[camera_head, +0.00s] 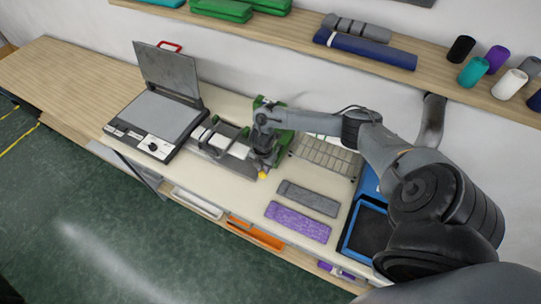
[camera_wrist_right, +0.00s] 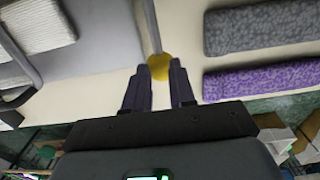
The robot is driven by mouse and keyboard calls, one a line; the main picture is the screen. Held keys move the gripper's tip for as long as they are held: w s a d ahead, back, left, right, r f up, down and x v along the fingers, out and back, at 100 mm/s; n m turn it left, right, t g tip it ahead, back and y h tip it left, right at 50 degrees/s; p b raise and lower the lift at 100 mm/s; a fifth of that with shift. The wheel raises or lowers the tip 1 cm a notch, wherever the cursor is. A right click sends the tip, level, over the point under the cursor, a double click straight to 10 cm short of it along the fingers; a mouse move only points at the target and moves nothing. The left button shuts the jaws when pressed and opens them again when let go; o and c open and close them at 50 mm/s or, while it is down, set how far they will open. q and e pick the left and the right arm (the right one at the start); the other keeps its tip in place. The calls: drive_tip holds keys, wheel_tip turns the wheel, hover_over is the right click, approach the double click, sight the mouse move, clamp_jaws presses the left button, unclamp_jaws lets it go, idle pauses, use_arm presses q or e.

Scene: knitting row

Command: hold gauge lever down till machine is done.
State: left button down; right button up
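The gauge machine (camera_head: 237,138) is a grey unit with green parts on the pale bench. A thin grey lever (camera_wrist_right: 147,24) ends in a yellow ball knob (camera_head: 263,175). The knob also shows in the right wrist view (camera_wrist_right: 160,61). In the head view the wrist hides part of the machine and most of the lever. My left gripper is not in view.
A press with a raised lid (camera_head: 167,68) stands left of the machine. Grey (camera_head: 308,198) and purple (camera_head: 298,221) knitted strips lie to the right, then a blue tray (camera_head: 347,247). A wooden shelf (camera_head: 285,32) with yarn cones runs behind.

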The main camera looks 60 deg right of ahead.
idle(0.3)
drive_tip(key=shift+r, duration=0.1)
drive_tip(key=shift+r+p, duration=0.25)
drive_tip(key=shift+p, duration=0.15)
wheel_tip(320, 180, up, 5)
drive_tip(key=p, duration=0.5)
drive_tip(key=shift+r, duration=0.1)
wheel_tip(320, 180, up, 7)
drive_tip(key=p, duration=0.6)
drive_tip(key=shift+p, duration=0.3)
